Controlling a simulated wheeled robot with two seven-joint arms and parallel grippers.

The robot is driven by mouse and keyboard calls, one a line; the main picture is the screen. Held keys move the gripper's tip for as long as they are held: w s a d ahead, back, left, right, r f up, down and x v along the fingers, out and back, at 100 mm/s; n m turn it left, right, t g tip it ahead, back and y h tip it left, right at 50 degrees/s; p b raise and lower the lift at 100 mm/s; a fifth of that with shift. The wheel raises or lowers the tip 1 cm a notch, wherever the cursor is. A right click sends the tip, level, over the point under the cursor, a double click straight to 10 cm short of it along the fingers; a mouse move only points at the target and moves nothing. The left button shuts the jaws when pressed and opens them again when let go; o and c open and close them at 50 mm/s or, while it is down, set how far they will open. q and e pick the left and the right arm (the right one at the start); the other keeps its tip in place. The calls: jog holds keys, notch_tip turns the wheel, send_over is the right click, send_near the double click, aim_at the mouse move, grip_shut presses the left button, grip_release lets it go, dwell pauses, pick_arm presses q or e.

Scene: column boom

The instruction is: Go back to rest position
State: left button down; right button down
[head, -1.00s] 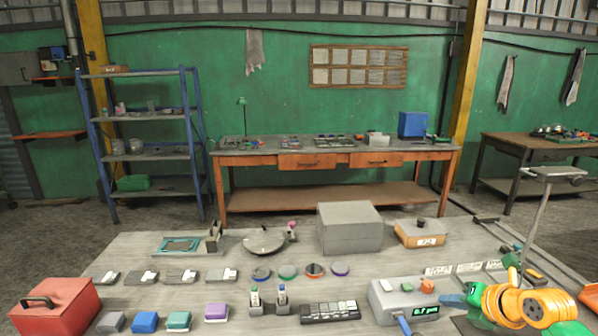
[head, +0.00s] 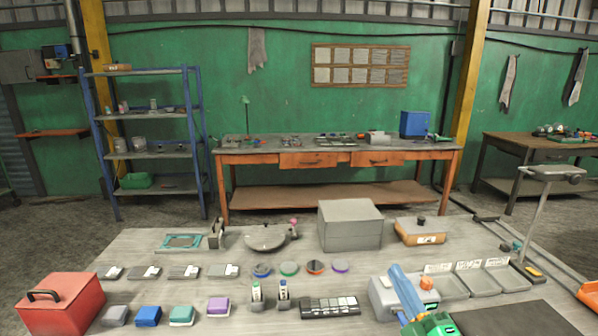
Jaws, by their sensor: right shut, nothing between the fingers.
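My right gripper (head: 402,282) comes in at the bottom edge, right of centre. Its long blue fingers are together, with nothing seen between them, and point up and away from me. The green and yellow wrist behind the fingers is cut off by the bottom edge. My left gripper is out of view.
A grey bench (head: 160,312) fills the foreground. Right of my gripper stand shallow grey trays (head: 484,282) and a dark mat (head: 500,320). A black keypad (head: 330,307) lies to its left, a grey case (head: 349,225) behind. A red box (head: 62,304) stands far left.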

jog(key=s+d+f+m+g+h, duration=0.3)
jog(key=s+f+m+g+h, duration=0.15)
jog(key=f+m, duration=0.3)
jog(key=s+d+f+m+g+h, duration=0.35)
jog(key=s+f+m, duration=0.3)
jog(key=f, duration=0.25)
jog(key=s+a+f+g+y, duration=0.1)
jog(key=s+a+f+g, duration=0.2)
jog(key=s, duration=0.2)
jog(key=s+a+f+m+g+y, duration=0.1)
jog(key=s+a+f+g+y, duration=0.15)
jog(key=s, duration=0.35)
jog(key=s+a+f+g, duration=0.3)
jog(key=s+g, duration=0.1)
jog(key=s, duration=0.1)
notch_tip(320, 180, down, 19)
jog(key=s+g, duration=0.1)
jog(key=s, duration=0.2)
jog(key=s+d+f+g, duration=0.1)
jog(key=s+d+f, duration=0.1)
jog(key=s+f, duration=0.6)
jog(key=s, duration=0.3)
jog(key=shift+d+f, duration=0.2)
jog(key=shift+f, duration=0.05)
